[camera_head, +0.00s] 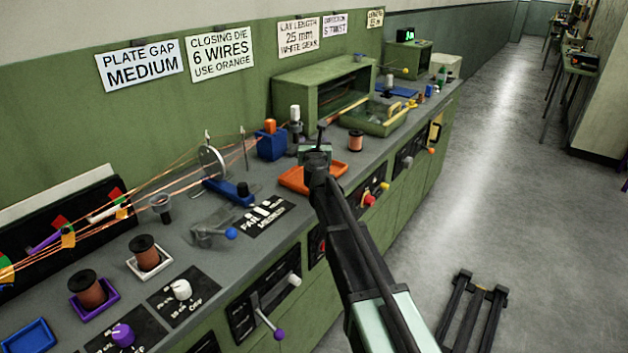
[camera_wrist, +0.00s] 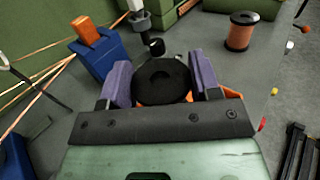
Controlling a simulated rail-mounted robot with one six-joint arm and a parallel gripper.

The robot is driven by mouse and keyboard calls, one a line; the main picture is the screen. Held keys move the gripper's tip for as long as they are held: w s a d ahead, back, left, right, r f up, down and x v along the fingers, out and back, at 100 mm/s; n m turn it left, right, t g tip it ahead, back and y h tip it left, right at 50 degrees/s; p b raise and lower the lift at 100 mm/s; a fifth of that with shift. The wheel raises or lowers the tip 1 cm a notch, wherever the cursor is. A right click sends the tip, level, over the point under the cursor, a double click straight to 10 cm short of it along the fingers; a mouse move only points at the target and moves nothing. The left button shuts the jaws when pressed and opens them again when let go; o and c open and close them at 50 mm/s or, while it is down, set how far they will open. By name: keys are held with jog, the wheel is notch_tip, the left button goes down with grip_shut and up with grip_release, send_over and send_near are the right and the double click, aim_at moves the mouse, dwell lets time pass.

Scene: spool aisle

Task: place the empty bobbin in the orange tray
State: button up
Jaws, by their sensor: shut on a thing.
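In the wrist view my gripper (camera_wrist: 163,82) has its two purple fingers closed on the sides of a black empty bobbin (camera_wrist: 162,72), seen from above with a dark centre hole. Strips of the orange tray (camera_wrist: 233,93) show below and beside the bobbin. In the head view the orange tray (camera_head: 292,181) sits on the grey bench, and my gripper (camera_head: 315,153) is over its far side. My arm covers part of the tray and hides the bobbin there. I cannot tell whether the bobbin touches the tray floor.
A copper-wound spool (camera_head: 355,141) stands right of the gripper. A blue block with an orange top (camera_head: 271,142) and a white-topped post (camera_head: 295,118) stand behind. Copper wires run to the left. Spools in purple (camera_head: 95,299) and white (camera_head: 149,262) trays stand nearer.

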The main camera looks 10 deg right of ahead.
jog(key=shift+f, duration=0.4)
notch_tip(320, 180, down, 4)
jog(key=b, duration=0.4)
jog(key=shift+f, duration=0.25)
jog(key=shift+r, duration=0.35)
jog(key=shift+f, duration=0.25)
jog(key=o, duration=0.9)
jog(key=shift+r, duration=0.1)
jog(key=shift+r, duration=0.15)
jog(key=s, duration=0.4)
jog(key=s+a, duration=0.1)
jog(key=s, duration=0.7)
jog(key=shift+a, duration=0.3)
